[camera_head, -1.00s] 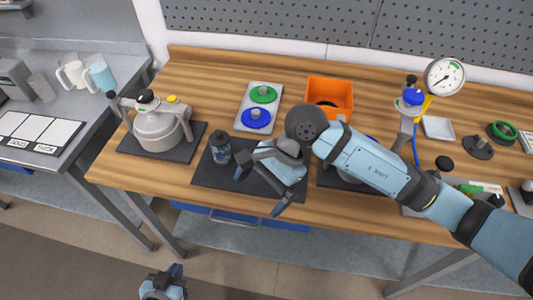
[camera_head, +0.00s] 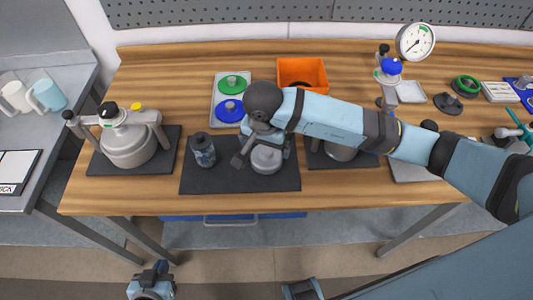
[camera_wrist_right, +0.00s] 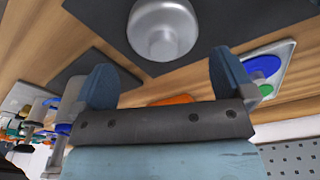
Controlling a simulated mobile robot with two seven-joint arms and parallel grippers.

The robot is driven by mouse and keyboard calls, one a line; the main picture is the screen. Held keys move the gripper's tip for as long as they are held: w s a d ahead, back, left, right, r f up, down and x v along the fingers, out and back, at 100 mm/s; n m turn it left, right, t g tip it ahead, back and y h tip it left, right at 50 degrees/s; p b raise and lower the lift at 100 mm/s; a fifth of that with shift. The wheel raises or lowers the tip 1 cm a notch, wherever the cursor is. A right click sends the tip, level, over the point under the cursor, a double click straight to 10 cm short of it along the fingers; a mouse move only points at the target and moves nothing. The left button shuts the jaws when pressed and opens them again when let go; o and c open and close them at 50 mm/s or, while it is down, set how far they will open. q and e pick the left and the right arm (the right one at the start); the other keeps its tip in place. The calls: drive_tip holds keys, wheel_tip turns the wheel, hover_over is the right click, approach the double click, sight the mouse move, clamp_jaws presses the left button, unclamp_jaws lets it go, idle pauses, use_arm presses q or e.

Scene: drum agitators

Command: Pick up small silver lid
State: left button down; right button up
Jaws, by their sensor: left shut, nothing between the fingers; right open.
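The small silver lid (camera_head: 266,160) lies on the dark mat at the middle of the bench, right of a dark jar (camera_head: 202,150). In the right wrist view the lid (camera_wrist_right: 162,28) shows as a round silver piece with a raised knob, beyond the fingertips. My right gripper (camera_head: 262,146) is open and empty, close to the lid at its far side, apart from it in the wrist view (camera_wrist_right: 165,72). It partly covers the lid in the head view. My left gripper (camera_head: 151,278) is shut and empty, low in front of the bench.
A silver vessel with a clamp (camera_head: 128,145) stands on the left mat. A tray (camera_head: 217,95) with green and blue discs and an orange bin (camera_head: 302,70) stand behind. Another silver vessel (camera_head: 341,152) sits right, under my arm. The front edge is clear.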

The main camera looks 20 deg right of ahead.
sight(267, 150)
drive_tip(key=f, duration=0.2)
drive_tip(key=f+p, duration=0.1)
drive_tip(key=f, duration=0.1)
drive_tip(key=w+f, duration=0.1)
drive_tip(key=f, duration=0.1)
drive_tip(key=shift+d+f, duration=0.2)
drive_tip(key=shift+d, duration=0.05)
drive_tip(key=shift+w, duration=0.1)
drive_tip(key=c, duration=1)
drive_tip(key=shift+o, duration=0.2)
drive_tip(key=shift+r, duration=0.1)
